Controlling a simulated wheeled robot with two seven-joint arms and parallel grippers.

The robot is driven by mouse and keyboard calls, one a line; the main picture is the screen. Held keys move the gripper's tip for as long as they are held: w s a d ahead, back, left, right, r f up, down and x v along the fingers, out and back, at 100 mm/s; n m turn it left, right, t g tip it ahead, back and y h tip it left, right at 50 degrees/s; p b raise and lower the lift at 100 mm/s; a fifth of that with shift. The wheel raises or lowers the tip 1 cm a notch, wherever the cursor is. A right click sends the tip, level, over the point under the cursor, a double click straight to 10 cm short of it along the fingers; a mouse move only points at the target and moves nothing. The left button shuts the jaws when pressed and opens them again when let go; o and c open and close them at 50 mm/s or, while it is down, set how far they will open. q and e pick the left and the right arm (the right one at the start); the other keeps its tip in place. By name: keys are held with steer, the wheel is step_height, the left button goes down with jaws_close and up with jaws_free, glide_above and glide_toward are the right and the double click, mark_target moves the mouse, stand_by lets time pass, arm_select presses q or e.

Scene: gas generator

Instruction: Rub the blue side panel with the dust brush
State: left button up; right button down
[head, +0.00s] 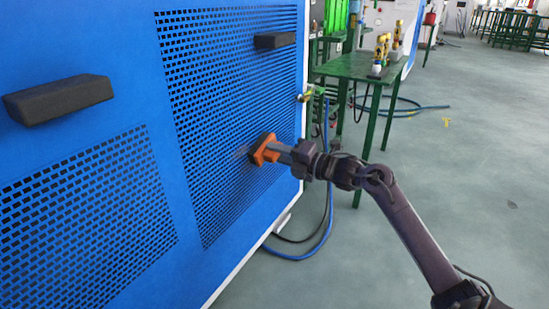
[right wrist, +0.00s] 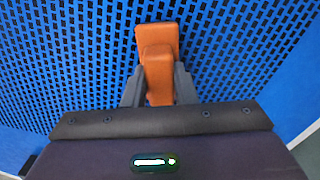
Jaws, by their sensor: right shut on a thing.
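The blue side panel (head: 215,140) is a large upright face with perforated grilles, filling the left and middle of the head view. It also fills the background of the right wrist view (right wrist: 60,60). My right gripper (head: 276,152) is shut on the orange dust brush (head: 261,149), at the right-hand grille. In the right wrist view the brush (right wrist: 158,60) sits between the two dark fingers, its far end against or very close to the grille. Whether the bristles touch the panel is hidden. A greyish smudge (head: 240,153) shows on the grille just left of the brush. My left gripper is not in view.
Two black handles (head: 58,98) (head: 275,40) jut from the panel. A green table (head: 362,68) with yellow-and-white items stands behind on the right. Blue and black hoses (head: 318,245) hang and lie near the panel's lower right edge. The floor (head: 470,190) at right is clear.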

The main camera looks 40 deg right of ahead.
steer(key=shift+r+p, duration=0.7)
steer(key=shift+r, duration=0.1)
steer(key=shift+s+a+p, duration=0.35)
steer(key=shift+a, duration=0.6)
steer(key=shift+s+a+p, duration=0.35)
steer(key=shift+s+a, duration=0.05)
steer(key=shift+a, duration=0.5)
steer(key=shift+s+a+p, duration=0.35)
steer(key=shift+a, duration=0.6)
steer(key=s+a+p, duration=0.1)
steer(key=s+a, duration=0.1)
steer(key=a, duration=0.3)
steer(key=shift+s+a, duration=0.25)
steer(key=shift+f, duration=0.1)
steer(key=p+v, duration=0.2)
steer(key=v, duration=0.4)
steer(key=shift+p, duration=0.3)
